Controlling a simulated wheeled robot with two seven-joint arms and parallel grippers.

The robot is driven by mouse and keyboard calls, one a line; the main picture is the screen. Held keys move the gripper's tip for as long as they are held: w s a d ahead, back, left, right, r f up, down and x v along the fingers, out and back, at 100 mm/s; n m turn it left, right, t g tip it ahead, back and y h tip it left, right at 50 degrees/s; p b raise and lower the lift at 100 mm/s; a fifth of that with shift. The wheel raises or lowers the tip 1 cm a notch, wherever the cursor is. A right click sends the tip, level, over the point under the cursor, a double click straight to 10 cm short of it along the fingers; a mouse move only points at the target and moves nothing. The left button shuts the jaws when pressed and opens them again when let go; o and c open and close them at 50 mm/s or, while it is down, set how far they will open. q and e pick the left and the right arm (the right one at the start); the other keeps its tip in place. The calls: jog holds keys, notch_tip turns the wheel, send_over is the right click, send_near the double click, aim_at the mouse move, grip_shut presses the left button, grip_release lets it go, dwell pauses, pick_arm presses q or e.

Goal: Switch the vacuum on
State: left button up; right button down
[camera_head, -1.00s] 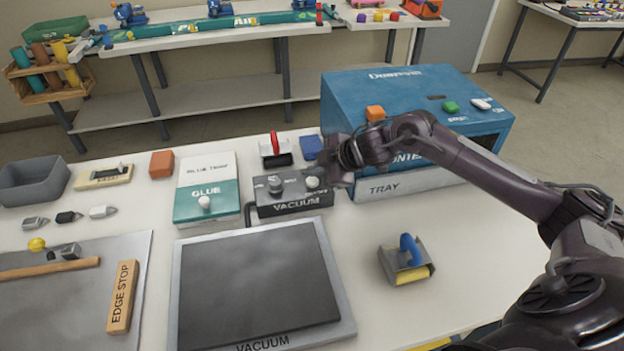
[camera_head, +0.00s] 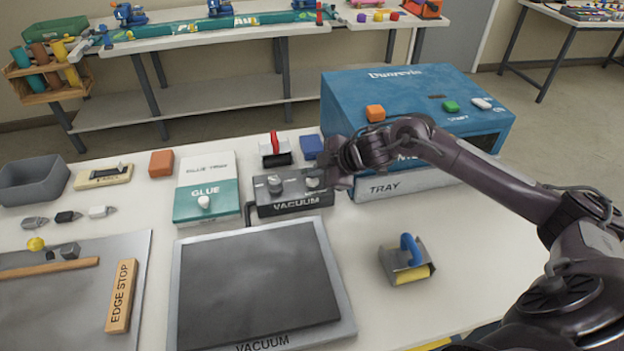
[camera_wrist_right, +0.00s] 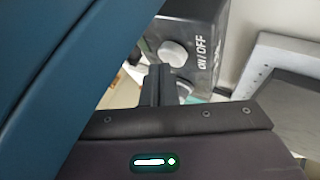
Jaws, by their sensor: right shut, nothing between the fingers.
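The vacuum control box (camera_head: 295,204) is a dark grey box lettered "VACUUM", behind the vacuum plate (camera_head: 262,285) in the head view. It has a dark knob (camera_head: 275,184) on the left and a pale round button (camera_head: 313,183) on the right. My right gripper (camera_head: 325,170) is at the box's right end, close by the pale button. In the right wrist view the box (camera_wrist_right: 205,40) shows "ON/OFF" lettering and a pale button (camera_wrist_right: 172,54) just ahead of the shut, empty fingers (camera_wrist_right: 157,84). I cannot tell whether they touch it. My left gripper is out of view.
The blue machine (camera_head: 350,100) with its tray front (camera_head: 400,187) stands close right of the box, behind my right arm.

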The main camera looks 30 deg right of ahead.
aim_at(317, 182)
jog(key=shift+f, duration=0.35)
dwell(0.5)
jog(key=shift+r+p, duration=0.7)
jog(key=shift+r, duration=0.05)
notch_tip(317, 182, up, 6)
jog(key=p, duration=0.6)
dwell(0.3)
jog(key=shift+s, duration=0.1)
